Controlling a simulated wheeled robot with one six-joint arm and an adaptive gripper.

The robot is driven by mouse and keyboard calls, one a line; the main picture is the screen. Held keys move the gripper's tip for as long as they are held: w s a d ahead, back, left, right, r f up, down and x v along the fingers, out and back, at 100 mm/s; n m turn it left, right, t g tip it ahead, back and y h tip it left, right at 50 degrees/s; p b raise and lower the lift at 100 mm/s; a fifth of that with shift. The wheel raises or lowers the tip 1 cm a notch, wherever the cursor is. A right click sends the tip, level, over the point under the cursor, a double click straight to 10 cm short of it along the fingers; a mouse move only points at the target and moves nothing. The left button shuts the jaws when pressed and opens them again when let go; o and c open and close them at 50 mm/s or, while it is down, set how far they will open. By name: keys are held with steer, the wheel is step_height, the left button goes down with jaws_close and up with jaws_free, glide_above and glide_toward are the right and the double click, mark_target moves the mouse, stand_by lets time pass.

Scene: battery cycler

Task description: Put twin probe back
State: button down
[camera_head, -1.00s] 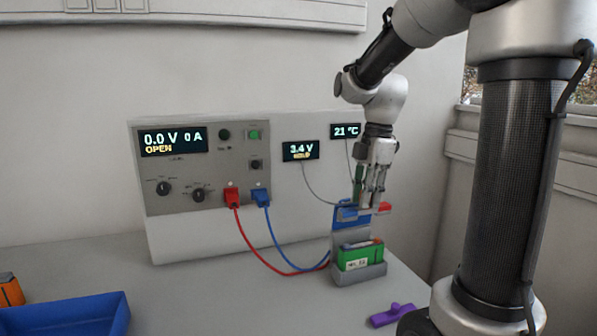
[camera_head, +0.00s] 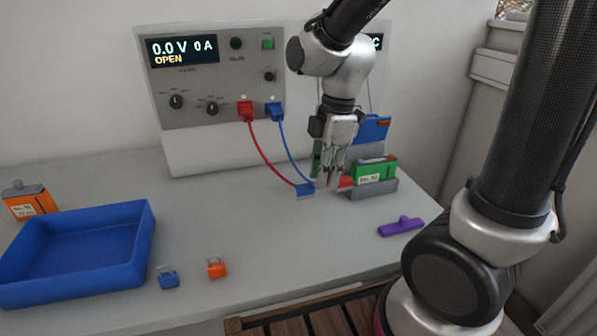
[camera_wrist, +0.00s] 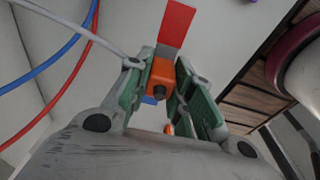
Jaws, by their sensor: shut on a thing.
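My gripper (camera_head: 328,182) is shut on the twin probe, low over the bench just left of the grey cell stand. In the wrist view the probe's orange body (camera_wrist: 161,76) sits between the green finger pads (camera_wrist: 160,95). Its red arm (camera_wrist: 176,22) extends beyond the body, and a small blue part (camera_wrist: 152,100) shows below. In the head view the red end (camera_head: 346,182) and blue end (camera_head: 305,190) show on either side of the fingers. Whether they touch the bench or stand is unclear. The meter with the probe's likely cable is hidden behind my arm.
The cell stand (camera_head: 373,192) holds a green cell (camera_head: 375,172), with a blue block (camera_head: 372,128) behind. Red and blue leads hang from the cycler (camera_head: 205,95). A blue tray (camera_head: 78,285), small blue (camera_head: 168,277) and orange clips (camera_head: 217,267), and a purple piece (camera_head: 401,226) lie on the bench.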

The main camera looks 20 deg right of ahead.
steer(key=shift+w, duration=0.4)
steer(key=w, duration=1.9)
step_height(320, 180, down, 6)
steer(key=shift+w+f, duration=0.3)
steer(key=shift+f, duration=0.15)
steer(key=shift+f, duration=0.1)
steer(key=c, duration=1.3)
jaws_free()
steer(key=shift+o, duration=0.2)
